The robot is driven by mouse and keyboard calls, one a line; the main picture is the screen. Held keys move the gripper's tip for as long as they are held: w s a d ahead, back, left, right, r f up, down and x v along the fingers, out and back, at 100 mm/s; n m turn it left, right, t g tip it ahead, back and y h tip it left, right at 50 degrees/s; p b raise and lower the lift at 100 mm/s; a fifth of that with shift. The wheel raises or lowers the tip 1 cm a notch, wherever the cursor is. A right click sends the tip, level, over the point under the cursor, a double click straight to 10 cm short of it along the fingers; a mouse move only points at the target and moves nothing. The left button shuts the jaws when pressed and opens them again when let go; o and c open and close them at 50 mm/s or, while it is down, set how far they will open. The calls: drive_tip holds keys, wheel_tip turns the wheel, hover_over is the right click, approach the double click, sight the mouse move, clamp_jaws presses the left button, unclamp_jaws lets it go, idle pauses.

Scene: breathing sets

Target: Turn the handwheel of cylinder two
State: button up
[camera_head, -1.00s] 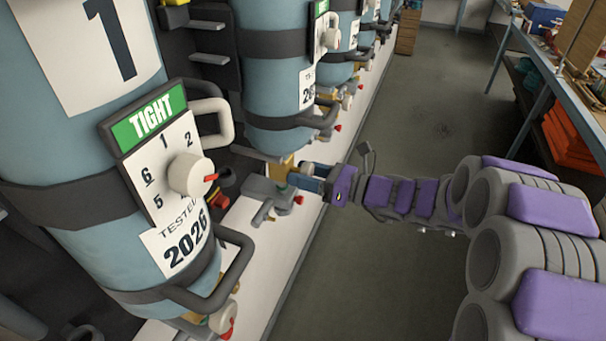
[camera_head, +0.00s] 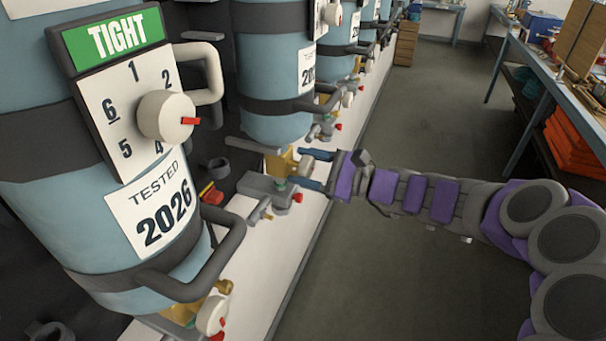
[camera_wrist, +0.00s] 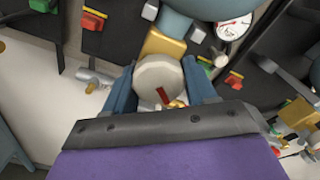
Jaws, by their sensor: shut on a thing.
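Cylinder two (camera_head: 275,75) is the blue-grey cylinder with dark bands behind the near one in the head view. A brass valve (camera_head: 281,163) sits at its foot. My gripper (camera_head: 302,168) reaches this valve from the right. In the wrist view, the pale round handwheel (camera_wrist: 158,76) with a red mark lies between the blue fingers of my gripper (camera_wrist: 160,70), which is shut on it. The brass valve body (camera_wrist: 163,44) is just beyond it. The handwheel cannot be made out clearly in the head view.
The near cylinder (camera_head: 45,150) stands at left with a TIGHT sign, a numbered dial (camera_head: 165,115) and a protruding dark guard bar (camera_head: 205,265). More cylinders line up behind. A grey fitting (camera_head: 270,190) is beside the valve. Floor (camera_head: 400,120) is clear toward the bench (camera_head: 540,75).

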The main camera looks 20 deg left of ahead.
drive_tip(key=shift+f+n+b, duration=0.1)
drive_tip(key=shift+n+b, duration=0.55)
drive_tip(key=shift+n, duration=0.35)
drive_tip(key=o, duration=0.7)
drive_tip(key=shift+c, duration=0.2)
drive_tip(key=o, duration=0.3)
drive_tip(key=shift+d, duration=0.35)
drive_tip(key=shift+a, duration=0.25)
drive_tip(key=s+d+p, duration=0.1)
drive_tip(key=d+p, duration=0.1)
drive_tip(key=d, duration=1.6)
drive_tip(key=shift+s+p, duration=0.15)
drive_tip(key=shift+p, duration=0.25)
drive_tip(key=shift+a, duration=0.1)
idle(2.9)
